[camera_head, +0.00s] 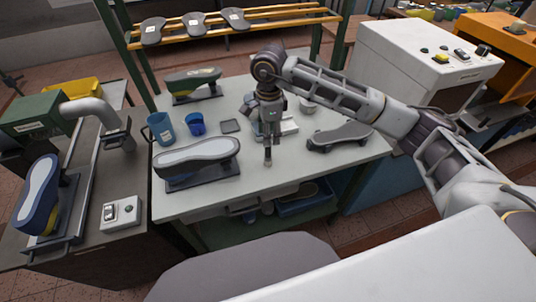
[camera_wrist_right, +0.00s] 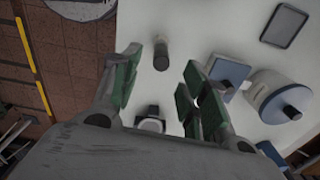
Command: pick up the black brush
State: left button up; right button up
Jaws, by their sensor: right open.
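My right gripper (camera_head: 268,122) hangs over the middle of the pale table, pointing down. In the right wrist view its two green-padded fingers (camera_wrist_right: 158,82) are spread apart with nothing held between them. A small dark cylinder (camera_wrist_right: 161,53), which looks like the black brush, shows beyond the gap between the fingertips. In the head view a narrow dark upright piece (camera_head: 267,152) shows just below the gripper; I cannot tell whether it is the brush or a finger. My left gripper is not in view.
The table's front middle is clear.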

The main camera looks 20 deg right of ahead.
aim_at(268, 153)
jog(key=shift+f, duration=0.4)
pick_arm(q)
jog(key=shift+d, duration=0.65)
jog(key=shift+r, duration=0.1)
pick_arm(e)
jog(key=shift+f, duration=0.15)
jog(key=shift+a+f+p, duration=0.15)
jog(key=shift+f+p, duration=0.4)
jog(key=shift+f, duration=1.95)
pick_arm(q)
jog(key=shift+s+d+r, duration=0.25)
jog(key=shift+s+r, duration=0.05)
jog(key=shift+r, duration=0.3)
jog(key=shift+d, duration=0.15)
